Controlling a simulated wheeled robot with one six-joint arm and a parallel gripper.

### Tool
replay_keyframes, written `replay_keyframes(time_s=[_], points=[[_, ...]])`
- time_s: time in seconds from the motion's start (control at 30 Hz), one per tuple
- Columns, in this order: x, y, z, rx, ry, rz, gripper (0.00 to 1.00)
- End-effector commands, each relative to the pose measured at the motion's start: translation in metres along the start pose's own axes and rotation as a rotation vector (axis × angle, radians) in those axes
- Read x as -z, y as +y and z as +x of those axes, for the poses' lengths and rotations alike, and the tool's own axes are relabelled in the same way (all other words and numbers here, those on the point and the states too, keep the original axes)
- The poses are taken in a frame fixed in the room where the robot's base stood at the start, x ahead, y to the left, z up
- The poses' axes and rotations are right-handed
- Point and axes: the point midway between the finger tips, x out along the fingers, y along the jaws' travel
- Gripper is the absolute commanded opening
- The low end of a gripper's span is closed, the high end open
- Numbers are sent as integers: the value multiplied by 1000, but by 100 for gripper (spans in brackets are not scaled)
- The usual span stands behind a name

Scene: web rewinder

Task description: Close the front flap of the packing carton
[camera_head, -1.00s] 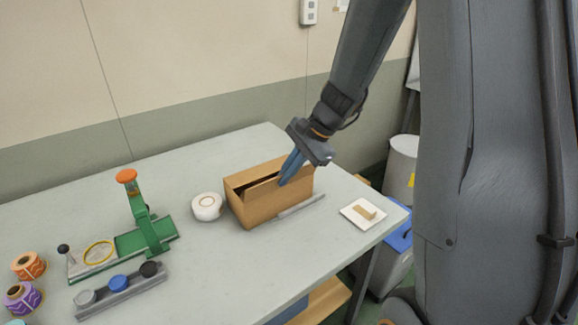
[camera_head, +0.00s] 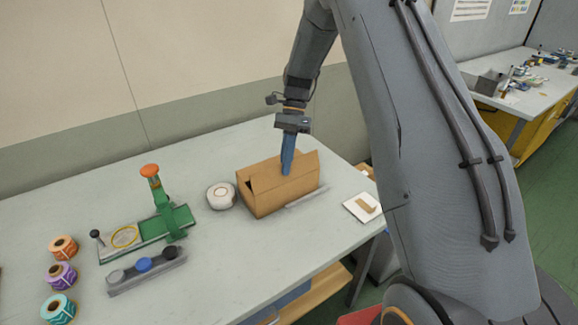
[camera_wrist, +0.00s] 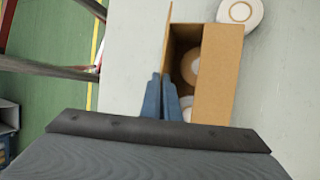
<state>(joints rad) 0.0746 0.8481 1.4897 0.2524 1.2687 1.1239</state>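The brown packing carton (camera_head: 270,199) stands on the grey table in the head view. Its top is partly open, with a dark gap at the left end. In the wrist view, the front flap (camera_wrist: 168,38) shows nearly edge-on at the left side of the carton's opening. A broad panel (camera_wrist: 222,70) lies at the right side, and rolls (camera_wrist: 189,66) show inside. My gripper (camera_head: 286,173) points down at the front flap's side of the carton top. Its blue fingers (camera_wrist: 162,78) are together, beside the flap's near end; whether they touch it is unclear.
A white tape roll (camera_head: 221,195) stands left of the carton. A thin grey strip (camera_head: 306,198) lies along its front, and a white pad (camera_head: 362,207) lies to its right. A green press (camera_head: 165,215) and coloured rolls (camera_head: 62,275) stand farther left.

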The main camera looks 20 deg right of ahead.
Motion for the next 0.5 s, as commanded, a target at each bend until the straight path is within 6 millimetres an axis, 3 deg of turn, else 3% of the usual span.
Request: replay_keyframes(time_s=[0.13, 0.5], points=[[3, -14, 6, -126, 1, 50, 0], [4, -28, 10, -378, 1, 156, 0]])
